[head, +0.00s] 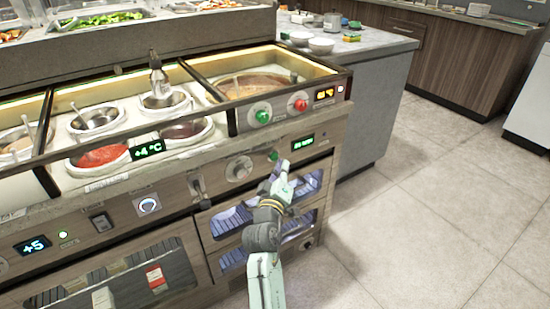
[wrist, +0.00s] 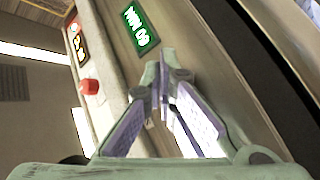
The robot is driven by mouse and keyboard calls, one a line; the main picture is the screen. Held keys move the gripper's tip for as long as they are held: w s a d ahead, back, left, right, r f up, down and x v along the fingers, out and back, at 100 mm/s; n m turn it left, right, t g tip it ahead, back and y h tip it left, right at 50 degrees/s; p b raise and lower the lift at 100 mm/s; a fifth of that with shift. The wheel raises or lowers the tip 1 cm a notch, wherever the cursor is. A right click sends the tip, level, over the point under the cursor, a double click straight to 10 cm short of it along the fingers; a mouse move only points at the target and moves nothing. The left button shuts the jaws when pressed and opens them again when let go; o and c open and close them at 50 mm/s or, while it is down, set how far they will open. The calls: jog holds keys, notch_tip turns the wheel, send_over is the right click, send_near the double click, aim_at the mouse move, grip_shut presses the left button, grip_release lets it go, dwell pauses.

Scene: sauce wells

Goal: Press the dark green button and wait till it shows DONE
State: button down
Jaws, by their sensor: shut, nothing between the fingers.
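The dark green button (head: 273,155) is on the front panel below the sauce wells, right of a large round dial. My gripper (head: 284,164) is shut and empty, with its fingertips at the panel just right of and below the button. I cannot tell whether they touch it. In the wrist view the gripper (wrist: 166,58) points at the panel and the button is hidden. A small display (head: 303,142) is lit green right of the button. It also shows in the wrist view (wrist: 141,29), turned and bright; I cannot read DONE on it.
Above are a brighter green knob (head: 262,116), a red knob (head: 299,104) and a yellow display (head: 324,94). A dial (head: 239,169) is left of the button. Glass-fronted drawers (head: 235,220) lie below. The floor at right is clear.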

jog(key=shift+w, duration=0.1)
dwell(0.7)
jog(key=shift+w+a, duration=0.25)
jog(key=shift+w+a+b, duration=0.3)
jog(key=shift+w+b, duration=0.1)
dwell(0.8)
jog(key=shift+s+d, duration=0.1)
jog(key=shift+s+d+p, duration=0.45)
jog(key=shift+s, duration=0.2)
jog(key=s+d+p, duration=0.1)
jog(key=s, duration=0.1)
jog(key=s+d+p, duration=0.1)
jog(key=s+d, duration=0.1)
jog(key=shift+p, duration=0.35)
